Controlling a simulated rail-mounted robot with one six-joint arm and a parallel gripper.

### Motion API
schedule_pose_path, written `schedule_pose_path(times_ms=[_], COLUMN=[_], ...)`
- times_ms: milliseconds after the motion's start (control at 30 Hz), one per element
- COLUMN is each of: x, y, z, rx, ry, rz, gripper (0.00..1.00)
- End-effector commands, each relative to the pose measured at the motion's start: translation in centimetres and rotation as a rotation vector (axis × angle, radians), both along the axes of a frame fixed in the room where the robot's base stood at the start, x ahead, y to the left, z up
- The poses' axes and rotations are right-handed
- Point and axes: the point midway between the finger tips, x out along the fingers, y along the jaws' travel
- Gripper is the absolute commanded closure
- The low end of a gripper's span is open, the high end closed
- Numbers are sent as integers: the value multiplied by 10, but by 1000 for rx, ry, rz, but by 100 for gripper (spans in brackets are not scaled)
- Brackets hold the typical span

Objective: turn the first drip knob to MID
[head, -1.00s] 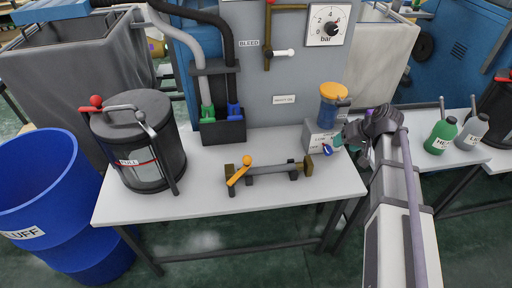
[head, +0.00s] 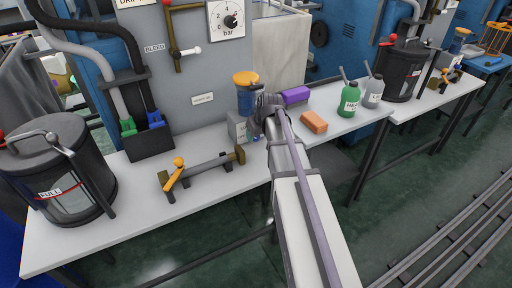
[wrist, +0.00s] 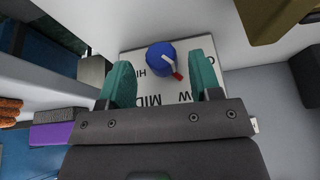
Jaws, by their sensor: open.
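In the wrist view the red tip points down and right, to the LOW side of MID. My gripper (wrist: 161,64) is open, its teal fingers on either side of the knob with gaps showing. In the head view my gripper (head: 260,122) is at the right front of the grey drip box (head: 237,126), under the orange-capped oiler (head: 246,97); the knob is mostly hidden there.
A pipe piece with an orange lever (head: 200,170) lies left of the box. A purple block (head: 295,95), an orange block (head: 313,122), and green (head: 349,103) and grey (head: 374,92) bottles stand right. A FULL canister (head: 62,168) stands at the left.

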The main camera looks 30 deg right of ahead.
Motion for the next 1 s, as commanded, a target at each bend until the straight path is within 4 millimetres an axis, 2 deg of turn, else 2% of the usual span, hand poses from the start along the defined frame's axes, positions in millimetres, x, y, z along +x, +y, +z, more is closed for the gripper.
schedule_pose_path(times_ms=[33, 67, 367, 867, 1000], x=[4, 6, 8, 8, 8], y=[0, 0, 1, 1, 1], z=[-17, -19, -17, -17, -18], rx=[0, 0, 0, 0, 3], ry=[0, 0, 0, 0, 0], rz=[1, 1, 1, 0, 0], gripper=[42, 42, 42, 90, 90])
